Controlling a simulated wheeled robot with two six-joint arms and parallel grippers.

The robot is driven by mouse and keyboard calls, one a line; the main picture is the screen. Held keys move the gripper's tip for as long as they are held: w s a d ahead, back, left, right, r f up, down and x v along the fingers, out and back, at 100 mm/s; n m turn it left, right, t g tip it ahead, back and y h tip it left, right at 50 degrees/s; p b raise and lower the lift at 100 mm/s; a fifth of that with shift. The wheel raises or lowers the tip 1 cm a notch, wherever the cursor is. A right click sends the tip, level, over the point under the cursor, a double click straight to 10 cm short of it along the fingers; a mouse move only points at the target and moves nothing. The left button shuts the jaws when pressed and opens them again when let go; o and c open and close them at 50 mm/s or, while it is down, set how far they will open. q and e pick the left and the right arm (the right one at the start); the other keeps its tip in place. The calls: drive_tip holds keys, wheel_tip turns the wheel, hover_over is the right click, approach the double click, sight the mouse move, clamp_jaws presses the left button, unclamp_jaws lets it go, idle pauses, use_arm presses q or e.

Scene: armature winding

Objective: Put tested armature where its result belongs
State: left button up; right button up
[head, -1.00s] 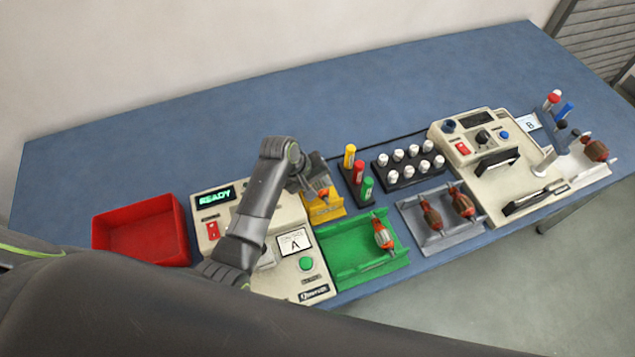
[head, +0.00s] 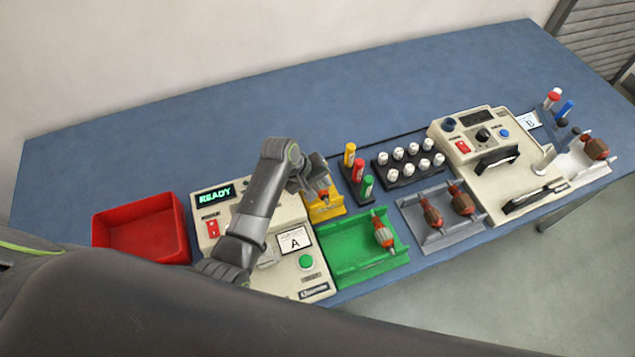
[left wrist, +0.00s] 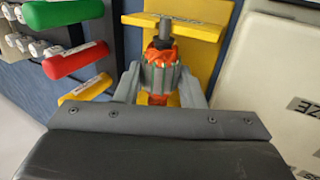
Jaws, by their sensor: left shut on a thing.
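My left gripper (head: 316,182) is over the yellow stand (head: 327,209), between the tester and the markers. In the left wrist view the gripper (left wrist: 160,88) is shut on an armature (left wrist: 160,52) with a dark shaft and orange windings. The yellow stand (left wrist: 205,35) lies right behind it; I cannot tell whether the armature rests on it. The tester (head: 305,240) shows READY and bears a card A. The green tray (head: 345,262) holds one armature (head: 384,236) at its right side. The red bin (head: 143,228) looks empty. My right gripper is not in view.
Yellow, red and green markers (head: 358,170) stand just right of the gripper. A black rack of white pieces (head: 408,162) is beyond. A grey tray (head: 436,240) holds two armatures. A second machine (head: 484,140) stands further right. The back of the blue table (head: 210,140) is clear.

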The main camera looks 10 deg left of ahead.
use_arm(q)
drive_tip(key=o, duration=1.3)
drive_tip(key=shift+r, duration=0.1)
drive_tip(key=v, duration=1.7)
drive_tip(key=shift+r+b, duration=0.2)
drive_tip(key=shift+b, duration=0.1)
drive_tip(key=shift+f, duration=0.1)
